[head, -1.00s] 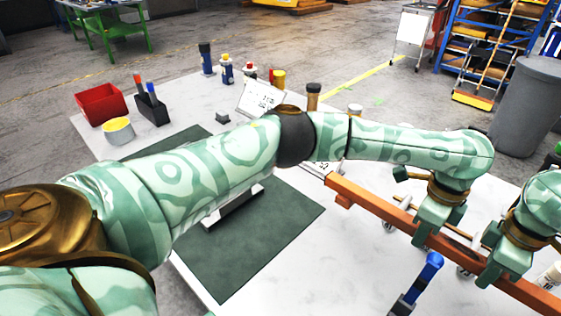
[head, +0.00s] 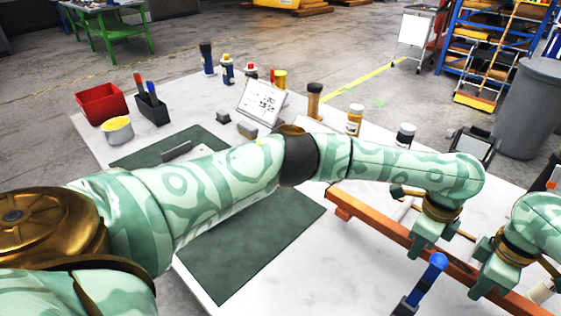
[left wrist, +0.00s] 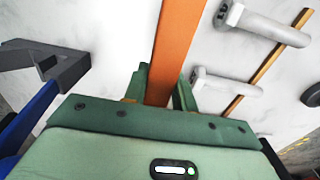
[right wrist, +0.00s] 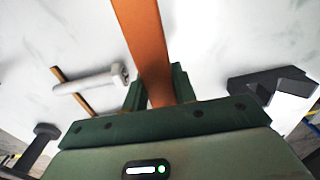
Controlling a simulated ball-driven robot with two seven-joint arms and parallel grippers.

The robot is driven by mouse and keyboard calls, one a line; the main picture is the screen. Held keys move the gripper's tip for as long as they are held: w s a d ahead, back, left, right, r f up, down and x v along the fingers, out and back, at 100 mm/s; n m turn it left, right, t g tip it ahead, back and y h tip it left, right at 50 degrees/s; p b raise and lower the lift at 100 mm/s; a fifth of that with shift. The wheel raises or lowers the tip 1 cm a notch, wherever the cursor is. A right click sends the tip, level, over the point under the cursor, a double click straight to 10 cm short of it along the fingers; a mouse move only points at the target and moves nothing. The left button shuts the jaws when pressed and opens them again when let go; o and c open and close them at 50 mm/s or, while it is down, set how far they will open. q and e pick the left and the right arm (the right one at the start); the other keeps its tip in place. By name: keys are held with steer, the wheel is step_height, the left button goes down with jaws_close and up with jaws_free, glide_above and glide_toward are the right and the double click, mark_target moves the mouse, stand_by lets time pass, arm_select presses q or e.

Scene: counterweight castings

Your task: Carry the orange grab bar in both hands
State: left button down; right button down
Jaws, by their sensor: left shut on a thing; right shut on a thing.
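The orange grab bar (head: 372,222) runs diagonally over the white table at the right of the head view. My left gripper (head: 428,246) is shut on it, between the bar's visible end and my right gripper. My right gripper (head: 488,284) is shut on it further toward the lower right. In the left wrist view the bar (left wrist: 179,42) passes between the fingers (left wrist: 159,88). In the right wrist view the bar (right wrist: 143,42) is likewise between the fingers (right wrist: 158,90). The bar's lower right end is out of the head view.
A blue-handled tool (head: 432,270) stands close in front of the bar. White cylindrical pieces (left wrist: 262,27) and a thin wooden rod (left wrist: 266,62) are beside it. A green mat (head: 245,250) lies partly under my left arm. A sign (head: 261,101), an amber jar (head: 354,119) and a red bin (head: 101,103) stand further back.

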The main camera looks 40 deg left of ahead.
arm_select(q)
steer(key=shift+d, duration=0.1)
